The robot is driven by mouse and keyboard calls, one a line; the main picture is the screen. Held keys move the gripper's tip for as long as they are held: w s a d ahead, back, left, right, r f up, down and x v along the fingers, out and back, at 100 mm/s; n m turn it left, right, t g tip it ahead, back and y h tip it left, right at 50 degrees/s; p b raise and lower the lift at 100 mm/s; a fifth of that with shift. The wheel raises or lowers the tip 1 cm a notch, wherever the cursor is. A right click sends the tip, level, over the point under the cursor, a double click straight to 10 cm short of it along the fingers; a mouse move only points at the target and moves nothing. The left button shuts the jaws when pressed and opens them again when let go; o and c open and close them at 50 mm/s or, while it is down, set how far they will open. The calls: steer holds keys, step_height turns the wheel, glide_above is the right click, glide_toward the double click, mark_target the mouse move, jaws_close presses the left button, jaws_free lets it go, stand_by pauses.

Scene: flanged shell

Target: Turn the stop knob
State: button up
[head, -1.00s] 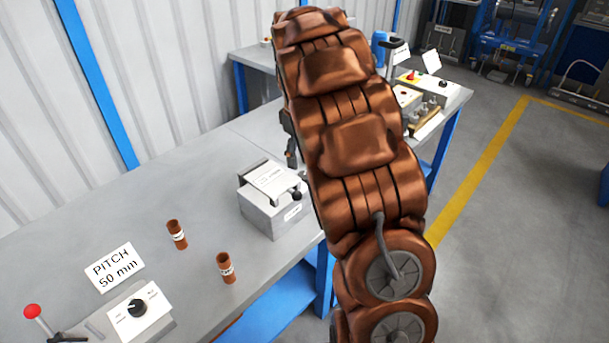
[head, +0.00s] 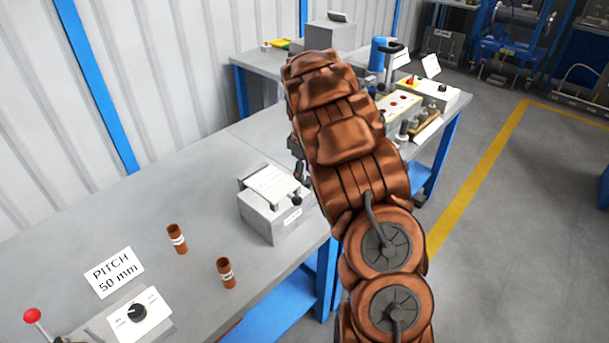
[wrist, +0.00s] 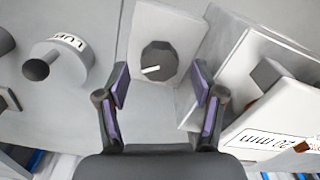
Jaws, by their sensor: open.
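My gripper (wrist: 159,84) is open and empty in the wrist view, its two purple-padded fingers spread wide. A dark faceted knob (wrist: 160,57) with a white pointer mark sits on a light grey plate (wrist: 183,24), ahead of the gap between the fingertips. The fingers do not appear to touch it. No word "stop" is readable on it. In the head view my brown arm hides most of the gripper. Another black knob (head: 138,312) is on a white panel at the bottom left, below the "PITCH 50 mm" card (head: 114,271).
In the head view, a grey box (head: 272,222) and two brown tubes (head: 177,239) (head: 226,273) stand on the bench (head: 195,190).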

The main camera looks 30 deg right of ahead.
steer(key=shift+f, duration=0.75)
steer(key=c, duration=1.1)
steer(key=shift+c, duration=0.2)
steer(key=shift+m, duration=0.3)
